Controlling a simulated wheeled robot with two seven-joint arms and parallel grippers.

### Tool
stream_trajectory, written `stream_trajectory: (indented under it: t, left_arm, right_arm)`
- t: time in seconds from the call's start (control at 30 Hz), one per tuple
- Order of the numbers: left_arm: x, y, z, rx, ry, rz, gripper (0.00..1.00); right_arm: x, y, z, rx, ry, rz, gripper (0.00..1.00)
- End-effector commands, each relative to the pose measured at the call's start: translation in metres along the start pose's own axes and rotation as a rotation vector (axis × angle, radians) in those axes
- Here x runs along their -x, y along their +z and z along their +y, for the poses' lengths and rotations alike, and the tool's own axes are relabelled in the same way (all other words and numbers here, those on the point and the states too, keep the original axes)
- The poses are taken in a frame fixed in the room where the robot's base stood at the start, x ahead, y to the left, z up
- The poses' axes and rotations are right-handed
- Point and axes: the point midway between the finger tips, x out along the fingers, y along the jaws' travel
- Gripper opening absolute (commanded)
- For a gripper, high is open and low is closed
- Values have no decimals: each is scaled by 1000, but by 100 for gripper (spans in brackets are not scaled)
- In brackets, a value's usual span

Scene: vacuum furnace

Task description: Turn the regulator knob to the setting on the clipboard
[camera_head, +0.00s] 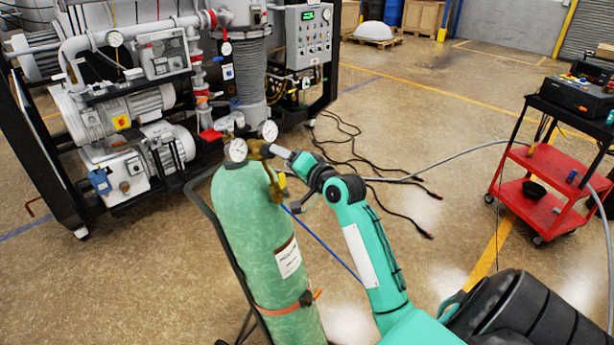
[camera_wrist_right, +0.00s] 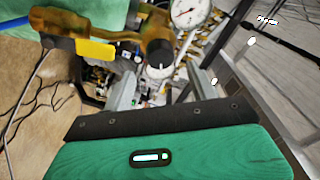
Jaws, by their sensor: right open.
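The regulator (camera_head: 257,150) is a brass body with two round white gauges on top of a green gas cylinder (camera_head: 250,215). My right gripper (camera_head: 276,150) reaches it from the right in the head view. In the right wrist view, the regulator knob (camera_wrist_right: 159,55) is dark with a pale face and lies between the open fingers (camera_wrist_right: 161,88), near their tips. I cannot tell whether either finger touches it. A gauge (camera_wrist_right: 188,12) shows just above the knob. I see no clipboard. My left gripper is out of view.
The cylinder stands strapped in a dark cart frame (camera_head: 205,205). The furnace's pump rack (camera_head: 130,110) is close behind it. A red trolley (camera_head: 545,175) stands at the right. Black cables (camera_head: 350,150) lie on the floor, which is otherwise open between cylinder and trolley.

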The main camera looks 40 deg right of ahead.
Motion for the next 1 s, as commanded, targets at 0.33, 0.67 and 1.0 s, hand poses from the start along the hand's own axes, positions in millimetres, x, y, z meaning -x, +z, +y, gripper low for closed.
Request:
stream_trajectory:
  t: [0.33,0.67,1.0]
  left_arm:
    - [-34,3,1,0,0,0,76]
    - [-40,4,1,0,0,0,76]
    - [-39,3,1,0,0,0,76]
  right_arm:
    - [70,2,4,3,1,0,59]
    - [91,1,0,-1,0,-1,59]
    - [91,0,0,0,0,-1,59]
